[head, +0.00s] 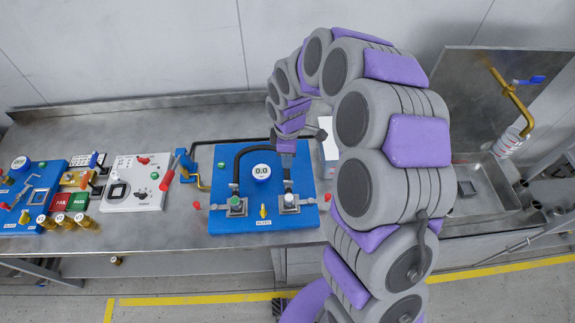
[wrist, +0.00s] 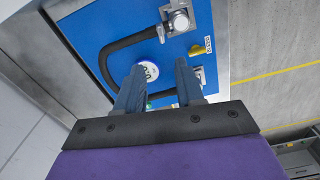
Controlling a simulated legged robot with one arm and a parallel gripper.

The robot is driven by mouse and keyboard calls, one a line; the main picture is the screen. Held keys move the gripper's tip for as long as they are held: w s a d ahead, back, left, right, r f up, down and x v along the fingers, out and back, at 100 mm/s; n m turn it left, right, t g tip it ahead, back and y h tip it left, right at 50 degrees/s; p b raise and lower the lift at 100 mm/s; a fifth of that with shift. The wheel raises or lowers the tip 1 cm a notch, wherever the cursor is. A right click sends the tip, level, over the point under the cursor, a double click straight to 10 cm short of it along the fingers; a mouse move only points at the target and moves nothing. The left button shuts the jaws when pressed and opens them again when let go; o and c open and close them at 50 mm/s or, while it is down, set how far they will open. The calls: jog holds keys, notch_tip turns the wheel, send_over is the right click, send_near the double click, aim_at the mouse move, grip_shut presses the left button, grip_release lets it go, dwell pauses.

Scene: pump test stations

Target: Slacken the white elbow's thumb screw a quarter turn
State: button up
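The white elbow (head: 288,198) sits in a grey clamp on the right half of the blue board (head: 225,219). It shows at the top of the wrist view (wrist: 180,20). A red knob (head: 327,197) stands at the clamp's right side; I cannot tell for sure that it is the thumb screw. My gripper (head: 287,163) hangs over the board, behind the white elbow and apart from it. In the wrist view its two fingers (wrist: 158,85) are spread with nothing between them. The gauge and board show beyond the gap.
The green elbow (head: 236,203) sits in the board's left clamp, joined by a black hose (head: 240,158). A round gauge (head: 262,172) and a yellow valve (head: 263,211) lie between the clamps. A white panel (head: 130,200) stands left; a sink (head: 487,182) lies right.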

jog(key=shift+r, duration=1.95)
